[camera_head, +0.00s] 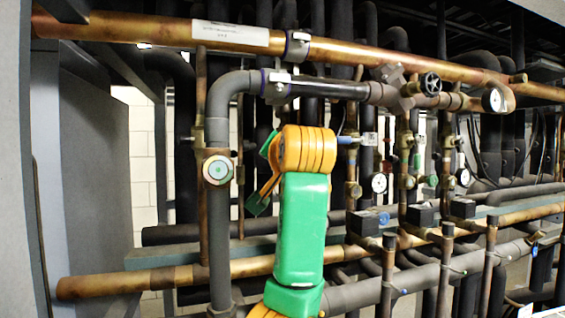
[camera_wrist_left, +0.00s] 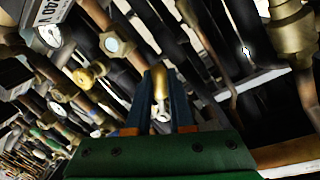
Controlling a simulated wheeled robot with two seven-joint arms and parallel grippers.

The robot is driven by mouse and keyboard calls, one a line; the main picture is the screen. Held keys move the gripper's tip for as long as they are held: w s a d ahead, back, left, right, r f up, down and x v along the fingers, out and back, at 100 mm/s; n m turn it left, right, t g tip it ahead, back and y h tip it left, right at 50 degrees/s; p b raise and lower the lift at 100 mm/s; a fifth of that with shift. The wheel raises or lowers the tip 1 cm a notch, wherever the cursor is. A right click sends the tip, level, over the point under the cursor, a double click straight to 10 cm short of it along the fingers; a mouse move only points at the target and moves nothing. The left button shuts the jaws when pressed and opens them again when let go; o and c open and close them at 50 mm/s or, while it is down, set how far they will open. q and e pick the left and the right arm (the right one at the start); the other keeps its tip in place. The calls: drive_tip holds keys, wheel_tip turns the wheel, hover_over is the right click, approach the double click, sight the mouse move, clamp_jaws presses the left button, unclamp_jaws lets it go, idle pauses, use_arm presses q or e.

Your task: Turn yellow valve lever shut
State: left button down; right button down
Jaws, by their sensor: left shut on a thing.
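In the left wrist view the two dark blue fingers of my left gripper (camera_wrist_left: 165,98) stand on either side of a slim yellow valve lever (camera_wrist_left: 159,82). The gripper is shut on this lever, and a pale metal end shows low between the fingers. In the head view my green and orange left arm rises in front of the pipes and hides the lever. The valve body under the lever cannot be made out. My right gripper is in neither view.
A thick copper pipe (camera_head: 140,28) runs across the top, with a grey elbow pipe (camera_head: 233,84) below it. A black handwheel (camera_head: 430,84) and several gauges crowd the right. A lower copper pipe (camera_head: 110,285) crosses behind my arm.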

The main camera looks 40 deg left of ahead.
use_arm(q)
drive_tip(key=shift+s+r, duration=0.1)
drive_tip(key=shift+r, duration=0.1)
idle(0.4)
drive_tip(key=c, duration=0.9)
unclamp_jaws()
drive_tip(key=shift+o, duration=0.6)
drive_tip(key=shift+a+f, duration=0.15)
